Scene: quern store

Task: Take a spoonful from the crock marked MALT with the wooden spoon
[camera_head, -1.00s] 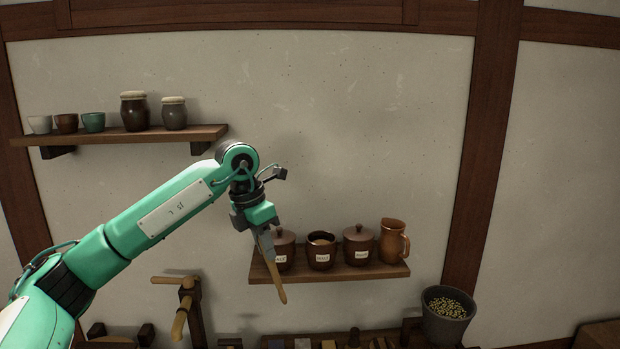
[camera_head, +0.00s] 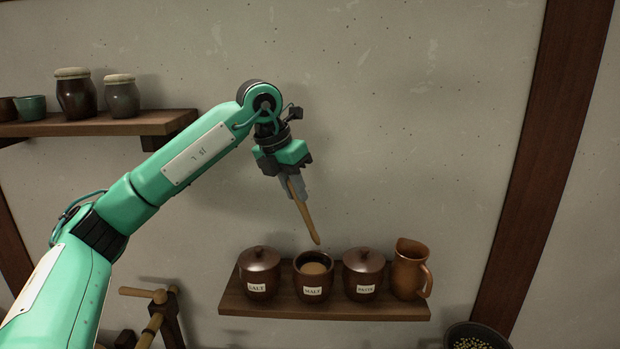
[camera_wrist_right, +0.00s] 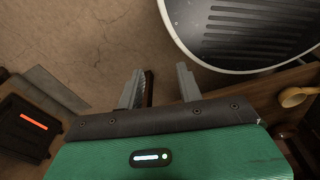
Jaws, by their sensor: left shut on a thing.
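The wooden spoon (camera_head: 307,218) is in my left gripper (camera_head: 296,187), which is shut on it. It slants down to the right, its lower end a little above the mouth of the MALT crock as seen in the head view. The MALT crock (camera_head: 312,292) is brown, labelled and lidless, with tan contents showing inside. It stands on the wall shelf between two lidded crocks. The spoon and crock look apart; the depth between them is hard to judge. My right gripper (camera_wrist_right: 158,88) is open and empty in the right wrist view.
The lidded crock marked SALT (camera_head: 259,275) is left of MALT; another lidded crock (camera_head: 363,275) and a brown jug (camera_head: 409,270) are right. All stand on the lower shelf (camera_head: 330,313). An upper shelf (camera_head: 100,124) holds jars. A ribbed pale-rimmed thing (camera_wrist_right: 245,30) is near my right gripper.

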